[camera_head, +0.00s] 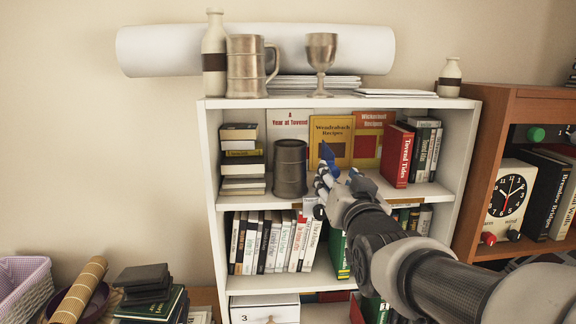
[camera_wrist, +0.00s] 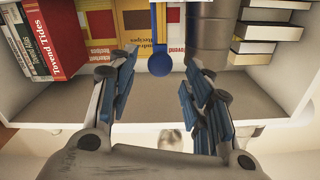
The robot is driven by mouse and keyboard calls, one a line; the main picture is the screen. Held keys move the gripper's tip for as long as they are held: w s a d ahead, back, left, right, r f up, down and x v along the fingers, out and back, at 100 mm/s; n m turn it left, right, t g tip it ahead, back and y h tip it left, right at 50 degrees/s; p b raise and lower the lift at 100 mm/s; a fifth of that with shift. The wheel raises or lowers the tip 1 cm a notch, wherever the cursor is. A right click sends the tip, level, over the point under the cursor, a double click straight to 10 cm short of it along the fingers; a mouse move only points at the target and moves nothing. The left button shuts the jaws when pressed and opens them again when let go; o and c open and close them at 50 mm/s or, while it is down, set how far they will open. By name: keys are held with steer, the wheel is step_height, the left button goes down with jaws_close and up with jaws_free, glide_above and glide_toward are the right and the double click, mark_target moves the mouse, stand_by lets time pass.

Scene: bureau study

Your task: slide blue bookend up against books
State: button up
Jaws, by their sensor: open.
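The blue bookend (camera_wrist: 159,62) shows in the upside-down wrist view as a narrow upright with a round top. It lies between the fingertips in that view; contact cannot be told, and its base is out of frame. In the head view, blue shows at my gripper (camera_head: 338,168), but bookend and finger pads are hard to separate. My gripper is open, reaching into the upper compartment of the white bookcase. The upright books, led by a red one (camera_head: 397,156), stand to the right, apart from my gripper. The red book (camera_wrist: 55,40) is at the left in the wrist view.
A goblet (camera_head: 321,60) stands on the bookcase top. Bare shelf shows around my gripper.

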mark_target(335, 174)
steer(key=shift+w+p, duration=0.45)
steer(key=shift+w, duration=1.75)
jaws_close()
